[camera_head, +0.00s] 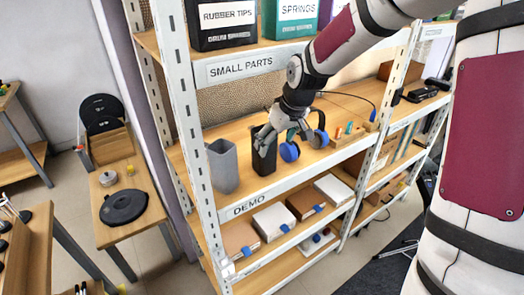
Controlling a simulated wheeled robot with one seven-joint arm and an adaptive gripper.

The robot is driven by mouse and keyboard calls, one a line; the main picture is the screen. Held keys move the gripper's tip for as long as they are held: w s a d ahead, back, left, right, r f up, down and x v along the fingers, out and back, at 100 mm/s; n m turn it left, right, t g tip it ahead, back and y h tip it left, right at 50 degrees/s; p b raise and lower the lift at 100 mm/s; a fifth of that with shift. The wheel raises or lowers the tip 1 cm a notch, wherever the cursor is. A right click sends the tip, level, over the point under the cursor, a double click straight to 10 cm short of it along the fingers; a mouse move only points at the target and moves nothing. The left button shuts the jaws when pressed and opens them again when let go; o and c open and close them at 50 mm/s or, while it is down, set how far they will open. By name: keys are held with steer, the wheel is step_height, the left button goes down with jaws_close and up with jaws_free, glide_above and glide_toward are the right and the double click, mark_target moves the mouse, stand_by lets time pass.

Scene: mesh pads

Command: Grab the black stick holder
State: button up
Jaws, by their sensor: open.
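The black stick holder (264,162) is a dark upright box on the middle shelf, above the DEMO label. My gripper (270,136) is at the holder's upper part, with its fingers around or just in front of the top. The jaws are open. The gripper hides the holder's top edge, and I cannot tell whether the fingers touch it.
A grey open holder (223,167) stands just left of the black one. Blue-padded headphones (290,151) stand close on the right. A wooden block with coloured pieces (347,135) lies further right. The SMALL PARTS shelf (240,68) is overhead; a white post (186,120) is at left.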

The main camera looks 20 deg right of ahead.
mark_target(270, 149)
steer(key=shift+a+x, duration=0.15)
steer(key=shift+x, duration=1.5)
steer(key=shift+a+x, duration=0.15)
steer(key=shift+x, duration=1.5)
steer(key=shift+w+r, duration=0.1)
steer(key=c, duration=1.4)
